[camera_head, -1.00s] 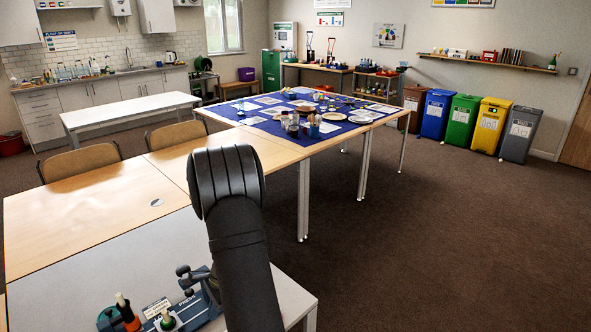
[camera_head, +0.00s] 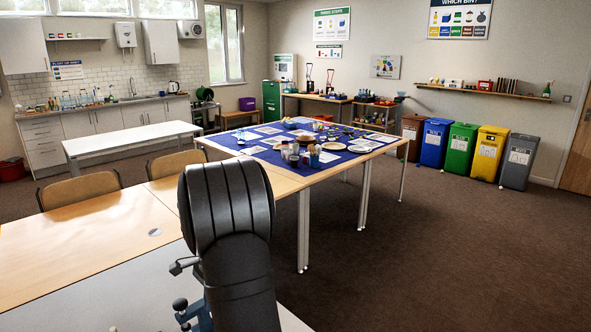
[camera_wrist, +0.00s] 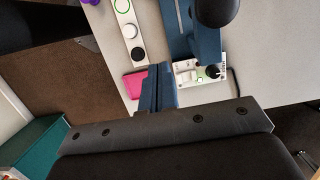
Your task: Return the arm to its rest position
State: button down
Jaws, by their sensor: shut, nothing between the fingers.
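My gripper (camera_wrist: 157,88) shows in the wrist view as two dark blue fingers side by side, closed together with nothing between them. It points down over the light grey table top (camera_wrist: 255,60). My black arm rises in front of the head view and hides part of the tables; the fingers are not visible there.
In the wrist view, a pink item (camera_wrist: 135,84), a white strip with round dark parts (camera_wrist: 131,35) and a white switch panel (camera_wrist: 190,72) lie near the fingers. In the head view, a blue-covered table (camera_head: 250,148) with several items stands ahead. Coloured bins (camera_head: 434,143) line the right wall.

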jog(key=s+a+r+n+t+h, duration=0.1)
jog(key=a+r+n, duration=0.1)
jog(key=a+r, duration=0.4)
jog(key=shift+s+a+r+t+h, duration=0.15)
jog(key=shift+s+r+t+h, duration=0.05)
jog(key=shift+r+t+h, duration=0.1)
jog(key=c, duration=1.1)
grip_release()
jog(key=shift+f, duration=0.1)
jog(key=o, duration=0.7)
jog(key=shift+s+a+r+n, duration=0.1)
jog(key=shift+a+r+n, duration=0.2)
jog(key=shift+n, duration=0.3)
jog(key=o, duration=0.4)
jog(key=s+a+r+n, duration=0.4)
jog(key=r+n, duration=0.4)
jog(key=n, duration=0.5)
jog(key=shift+a, duration=0.9)
notch_tip(320, 180, down, 9)
jog(key=n, duration=0.1)
jog(key=shift+s+a+f+n, duration=0.2)
jog(key=shift+s+a+n, duration=0.05)
jog(key=shift+s+n, duration=0.15)
